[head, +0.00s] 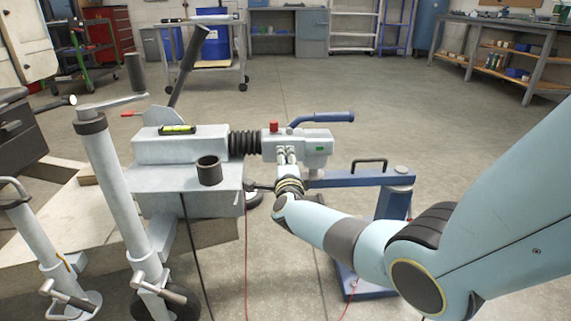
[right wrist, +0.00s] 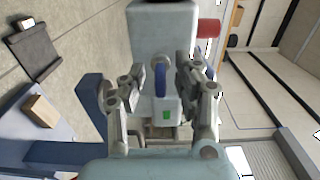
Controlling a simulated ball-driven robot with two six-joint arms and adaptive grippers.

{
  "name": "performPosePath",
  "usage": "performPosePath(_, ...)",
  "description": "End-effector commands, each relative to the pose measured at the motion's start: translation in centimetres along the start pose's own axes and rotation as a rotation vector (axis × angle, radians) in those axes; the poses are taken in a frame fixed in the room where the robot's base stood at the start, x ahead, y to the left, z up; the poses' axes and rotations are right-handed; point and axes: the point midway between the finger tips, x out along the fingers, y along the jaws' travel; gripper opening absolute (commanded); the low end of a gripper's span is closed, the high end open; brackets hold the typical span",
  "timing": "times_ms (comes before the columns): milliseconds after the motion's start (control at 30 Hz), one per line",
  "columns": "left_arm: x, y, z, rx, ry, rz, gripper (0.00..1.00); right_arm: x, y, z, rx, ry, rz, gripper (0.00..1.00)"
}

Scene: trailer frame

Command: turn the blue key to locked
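The blue key (right wrist: 160,80) stands out from the face of a pale grey coupling housing (right wrist: 165,30) in the right wrist view. A small green mark (right wrist: 166,115) shows on the housing near it. My right gripper (right wrist: 161,77) is open, with one finger on each side of the key and gaps between. In the head view my right gripper (head: 287,155) is at the near side of the coupling housing (head: 300,145) and hides the key there. The green mark also shows in the head view (head: 320,147). My left gripper is not in view.
A red knob (head: 273,127) and a blue-gripped lever (head: 325,117) sit on top of the coupling. A black bellows (head: 245,143) joins it to the grey drawbar. A blue stand (head: 390,205) is to the right. A jockey wheel post (head: 115,185) stands at left.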

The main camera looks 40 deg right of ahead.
Motion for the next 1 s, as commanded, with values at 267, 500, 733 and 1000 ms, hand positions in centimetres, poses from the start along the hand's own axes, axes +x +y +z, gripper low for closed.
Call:
performPosePath(267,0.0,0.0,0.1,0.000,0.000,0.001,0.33,-4.0,0.3,0.0,0.002,-0.002,0.004,0.33)
performPosePath(500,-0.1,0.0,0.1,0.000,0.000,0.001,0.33,-9.3,0.2,0.0,0.001,-0.001,0.004,0.33)
performPosePath(733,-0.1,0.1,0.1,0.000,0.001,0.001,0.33,-11.8,0.1,0.0,0.000,-0.001,0.002,0.33)
performPosePath(1000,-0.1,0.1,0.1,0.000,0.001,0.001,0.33,-12.0,0.1,0.1,-0.001,-0.001,0.002,0.33)
